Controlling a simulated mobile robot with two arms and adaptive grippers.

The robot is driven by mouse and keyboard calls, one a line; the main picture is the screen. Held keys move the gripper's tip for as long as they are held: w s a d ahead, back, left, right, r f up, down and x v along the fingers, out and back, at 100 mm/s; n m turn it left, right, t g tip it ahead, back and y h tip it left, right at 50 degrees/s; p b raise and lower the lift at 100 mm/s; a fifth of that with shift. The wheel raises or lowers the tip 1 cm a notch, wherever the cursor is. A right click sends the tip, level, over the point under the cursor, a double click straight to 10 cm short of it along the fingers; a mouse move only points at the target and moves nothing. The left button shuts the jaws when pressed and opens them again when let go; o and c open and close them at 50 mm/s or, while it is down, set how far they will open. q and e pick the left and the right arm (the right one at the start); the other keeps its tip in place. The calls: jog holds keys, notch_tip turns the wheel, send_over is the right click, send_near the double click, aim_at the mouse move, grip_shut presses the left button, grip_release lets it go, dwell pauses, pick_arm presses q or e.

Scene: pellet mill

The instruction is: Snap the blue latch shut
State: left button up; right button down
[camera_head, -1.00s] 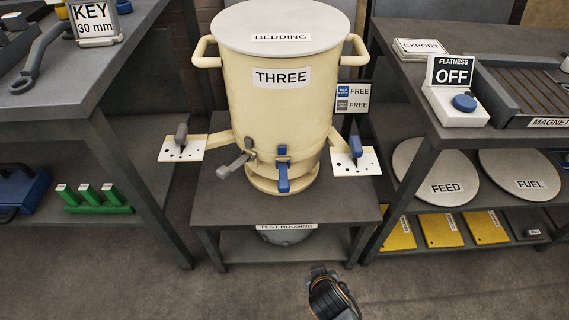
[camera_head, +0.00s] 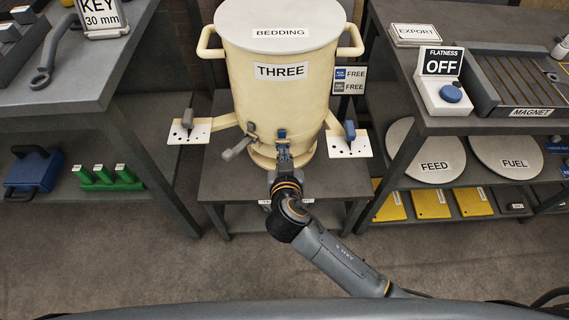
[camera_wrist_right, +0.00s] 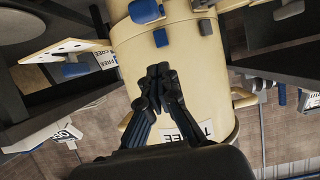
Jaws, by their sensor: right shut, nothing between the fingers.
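The cream drum marked THREE (camera_head: 280,95) stands on a low dark table. On its lower front is the blue latch (camera_head: 282,133), partly hidden behind my right gripper (camera_head: 284,157). In the right wrist view, two blue latch parts show, a larger one (camera_wrist_right: 145,11) and a small block (camera_wrist_right: 161,38). My right gripper (camera_wrist_right: 160,72) is shut and empty, its tips close to these parts. I cannot tell whether it touches them. My left gripper is not in view.
A grey latch (camera_head: 238,148) sits left of the blue one. Side plates carry a grey lever (camera_head: 187,118) and a blue lever (camera_head: 350,130). A sign (camera_head: 348,80) reads FREE twice. Benches (camera_head: 60,85) flank the drum; the floor in front is clear.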

jog(key=shift+w+f, duration=0.1)
jog(key=shift+f, duration=2.15)
